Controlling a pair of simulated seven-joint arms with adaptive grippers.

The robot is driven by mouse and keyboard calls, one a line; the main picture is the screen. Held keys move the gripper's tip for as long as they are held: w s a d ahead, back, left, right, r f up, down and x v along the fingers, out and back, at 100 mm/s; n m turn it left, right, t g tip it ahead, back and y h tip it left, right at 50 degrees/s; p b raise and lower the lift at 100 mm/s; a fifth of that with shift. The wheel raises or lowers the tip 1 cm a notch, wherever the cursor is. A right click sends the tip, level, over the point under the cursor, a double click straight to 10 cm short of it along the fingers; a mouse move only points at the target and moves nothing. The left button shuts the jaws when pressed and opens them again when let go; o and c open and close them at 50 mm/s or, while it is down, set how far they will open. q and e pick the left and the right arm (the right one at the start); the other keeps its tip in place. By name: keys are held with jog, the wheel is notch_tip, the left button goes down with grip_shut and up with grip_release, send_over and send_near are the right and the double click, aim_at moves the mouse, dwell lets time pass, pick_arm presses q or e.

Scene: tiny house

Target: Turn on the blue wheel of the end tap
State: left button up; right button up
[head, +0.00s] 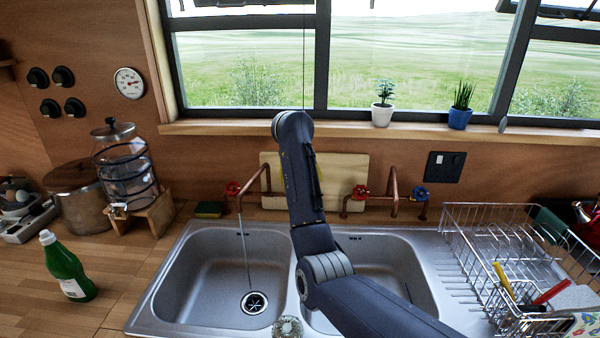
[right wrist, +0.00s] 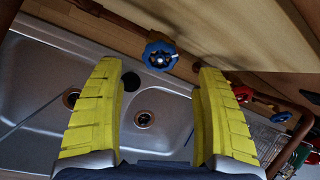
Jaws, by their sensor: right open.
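Two copper taps stand behind the double sink (head: 172,290). In the head view, a blue wheel (head: 420,193) is at the far right of the right tap, with a red wheel (head: 361,191) to its left. Another red wheel (head: 232,188) is on the left tap. My right gripper (right wrist: 158,70) is open and empty. In the right wrist view, a nearer blue wheel (right wrist: 160,55) shows beyond and between its yellow fingertips, apart from them. My right arm seems to hide this wheel in the head view. The other blue wheel (right wrist: 280,115) also shows at right. My left gripper is out of view.
A thin stream (head: 244,245) falls from the left tap into the left basin. A cutting board (head: 345,172) leans behind the taps. A dish rack (head: 480,208) stands at right. A green bottle (head: 66,268) and a glass dispenser (head: 126,170) are at left.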

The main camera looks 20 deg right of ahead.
jog(key=shift+v, duration=2.7)
